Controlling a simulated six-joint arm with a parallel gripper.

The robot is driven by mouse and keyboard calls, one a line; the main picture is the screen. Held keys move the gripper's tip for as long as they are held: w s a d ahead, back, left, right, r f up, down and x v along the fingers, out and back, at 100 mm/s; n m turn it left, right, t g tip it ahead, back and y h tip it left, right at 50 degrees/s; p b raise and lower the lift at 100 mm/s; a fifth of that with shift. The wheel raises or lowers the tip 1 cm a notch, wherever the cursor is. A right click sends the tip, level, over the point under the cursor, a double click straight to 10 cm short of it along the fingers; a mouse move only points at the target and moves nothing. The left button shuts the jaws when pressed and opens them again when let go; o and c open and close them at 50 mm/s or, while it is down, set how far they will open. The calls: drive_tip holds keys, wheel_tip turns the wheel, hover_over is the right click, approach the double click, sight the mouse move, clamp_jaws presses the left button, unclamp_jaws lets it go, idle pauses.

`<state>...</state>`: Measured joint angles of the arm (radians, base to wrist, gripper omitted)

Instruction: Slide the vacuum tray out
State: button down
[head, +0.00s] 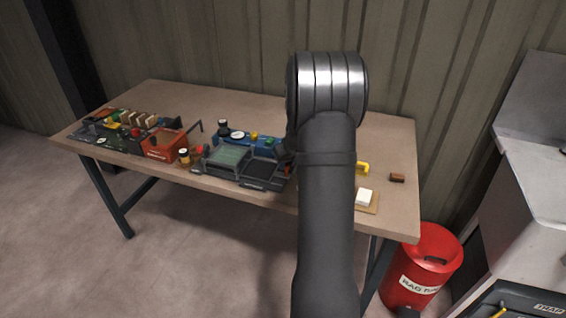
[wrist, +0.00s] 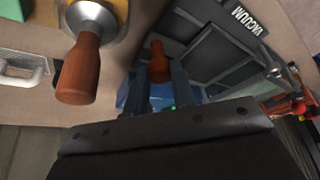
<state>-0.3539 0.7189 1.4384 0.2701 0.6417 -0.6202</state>
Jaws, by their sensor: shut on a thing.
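In the wrist view, the dark grey panelled unit with the VACUUM label (wrist: 222,52) lies at the upper right. My gripper (wrist: 160,80) has its two fingers close together around a small brown-orange knob (wrist: 158,60), shut on it beside that unit. Whether the knob is joined to the tray cannot be told. In the head view, the dark grey framed tray (head: 263,173) sits near the table's front edge, left of my arm. My arm hides my gripper and the knob in that view.
A brown wooden handle (wrist: 80,75) on a metal disc stands close left of my fingers. A red bin (head: 428,250) stands at the right.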

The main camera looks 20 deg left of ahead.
drive_tip(key=c, duration=1.5)
unclamp_jaws()
drive_tip(key=v, duration=1.7)
drive_tip(key=shift+r, duration=0.2)
drive_tip(key=x, duration=1.7)
drive_tip(key=shift+a+f, duration=0.15)
drive_tip(key=shift+f, duration=0.05)
drive_tip(key=v, duration=1.7)
drive_tip(key=shift+r, duration=0.2)
